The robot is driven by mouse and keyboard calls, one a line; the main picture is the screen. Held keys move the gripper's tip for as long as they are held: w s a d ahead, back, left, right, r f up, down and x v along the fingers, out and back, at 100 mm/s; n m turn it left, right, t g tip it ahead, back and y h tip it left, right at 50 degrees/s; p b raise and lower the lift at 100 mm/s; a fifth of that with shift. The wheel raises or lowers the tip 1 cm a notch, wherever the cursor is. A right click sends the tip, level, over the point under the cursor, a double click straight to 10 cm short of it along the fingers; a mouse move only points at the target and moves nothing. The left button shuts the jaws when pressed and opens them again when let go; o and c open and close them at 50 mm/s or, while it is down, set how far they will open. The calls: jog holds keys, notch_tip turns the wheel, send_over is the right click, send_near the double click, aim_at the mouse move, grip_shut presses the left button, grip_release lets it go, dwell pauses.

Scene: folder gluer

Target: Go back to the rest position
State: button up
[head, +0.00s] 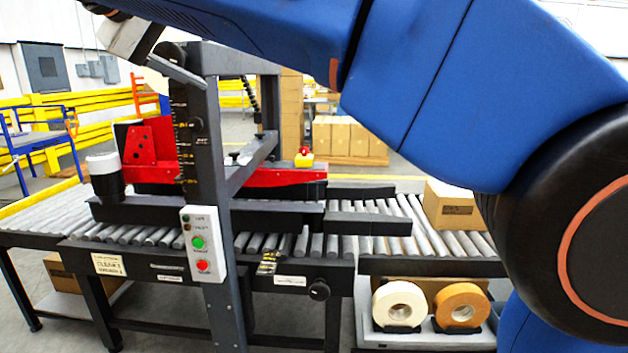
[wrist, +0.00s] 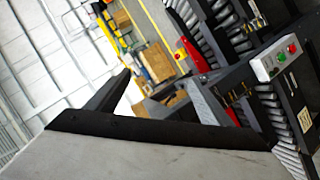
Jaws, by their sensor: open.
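My blue arm reaches across the top of the head view from the right. My gripper (wrist: 160,78) shows in the wrist view with its two fingers apart and nothing between them. In the head view, part of my gripper shows at the upper left, beside the dark upright post of the machine. I cannot tell from that view how far it is from the post. The machine is a roller conveyor (head: 270,243) with a red carriage (head: 150,150) over it.
A control box (head: 202,243) with green and red buttons is on the post. A carton (head: 452,205) sits on the rollers at right. A white tape roll (head: 399,304) and a tan tape roll (head: 461,305) stand below. Yellow rails (head: 95,100) are behind.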

jog(key=w+d+f+g, duration=0.1)
jog(key=w+d+f, duration=0.3)
jog(key=d, duration=0.5)
jog(key=w+d+f+g, duration=0.2)
jog(key=d+f, duration=0.3)
jog(key=d, duration=0.3)
jog(key=s+d+f+g+y, duration=0.1)
jog(key=s+d+f+g, duration=0.2)
jog(key=d+f, duration=1.05)
jog(key=s+d+f+m+y, duration=0.1)
jog(key=s+d+f+m, duration=0.1)
jog(key=s+d+f, duration=0.3)
jog(key=s+d+f+m+g+y, duration=0.1)
jog(key=s+d+f, duration=0.4)
jog(key=f, duration=0.8)
jog(key=s+d+f+m+y, duration=0.2)
jog(key=s+d+f, duration=0.3)
jog(key=s+f, duration=0.4)
jog(key=shift+s+d+f+m, duration=0.15)
jog(key=shift+s+f+m, duration=0.05)
jog(key=shift+s+m, duration=0.45)
